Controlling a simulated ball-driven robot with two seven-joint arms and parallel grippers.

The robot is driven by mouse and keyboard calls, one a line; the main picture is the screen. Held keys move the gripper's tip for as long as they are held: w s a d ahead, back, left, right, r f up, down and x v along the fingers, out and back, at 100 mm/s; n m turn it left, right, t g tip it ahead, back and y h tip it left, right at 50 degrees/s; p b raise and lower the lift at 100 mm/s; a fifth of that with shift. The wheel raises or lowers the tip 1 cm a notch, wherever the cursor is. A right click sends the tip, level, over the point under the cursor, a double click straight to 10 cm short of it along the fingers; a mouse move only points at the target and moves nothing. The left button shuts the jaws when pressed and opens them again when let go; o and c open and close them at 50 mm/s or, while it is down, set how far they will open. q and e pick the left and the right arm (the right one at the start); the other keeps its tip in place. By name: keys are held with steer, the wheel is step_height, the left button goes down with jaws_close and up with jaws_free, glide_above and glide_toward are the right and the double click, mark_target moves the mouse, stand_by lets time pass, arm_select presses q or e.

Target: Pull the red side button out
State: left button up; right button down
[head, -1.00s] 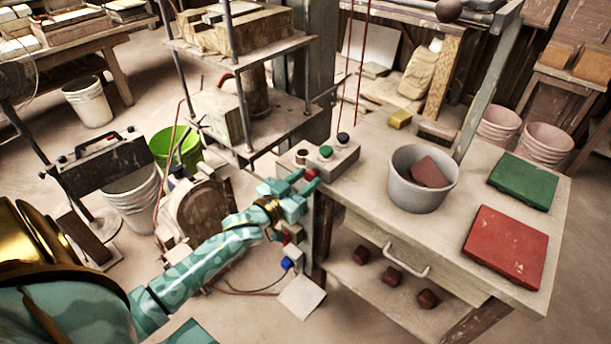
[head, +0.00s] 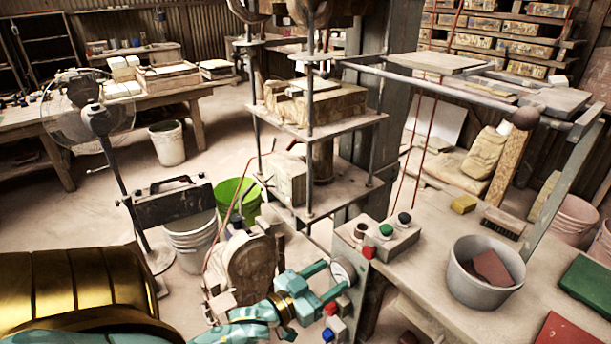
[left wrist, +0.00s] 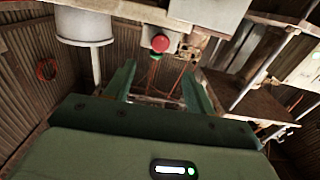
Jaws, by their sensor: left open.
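The red side button (head: 369,252) sits on the side face of the grey control box (head: 400,243) at the table's left corner. In the left wrist view the red button (left wrist: 160,43) shows ahead of the fingers, near the middle. My left gripper (head: 334,279) is open and empty, below and left of the button, with a gap between them. Its two fingers also show in the left wrist view (left wrist: 158,70). My right gripper is not in view.
Brown, green (head: 386,230) and dark knobs stand on top of the box. A round gauge (head: 344,270) and a lower red part (head: 330,308) are close to my left fingers. The press frame (head: 308,130) stands behind. A grey bucket (head: 485,275) stands on the table.

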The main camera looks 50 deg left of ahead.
arm_select(q)
steer(key=s, duration=0.6)
steer(key=shift+a+p, duration=0.25)
steer(key=shift+p, duration=0.1)
steer(key=s+a+f+m+g+y, duration=0.1)
steer(key=s+f+g, duration=0.55)
steer(key=f, duration=0.85)
steer(key=s+f+g+y, duration=0.1)
steer(key=s+f+g, duration=0.3)
steer(key=s+f, duration=0.85)
steer(key=s+d+f+m+g, duration=0.1)
steer(key=s+d+f+g, duration=0.2)
steer(key=s+d+f, duration=0.2)
steer(key=s+d+f+m+g, duration=0.1)
steer(key=s+d+f+g, duration=0.3)
steer(key=s+f, duration=0.5)
steer(key=shift+s+d+h, duration=0.4)
steer(key=shift+s+d, duration=0.5)
steer(key=shift+s, duration=0.7)
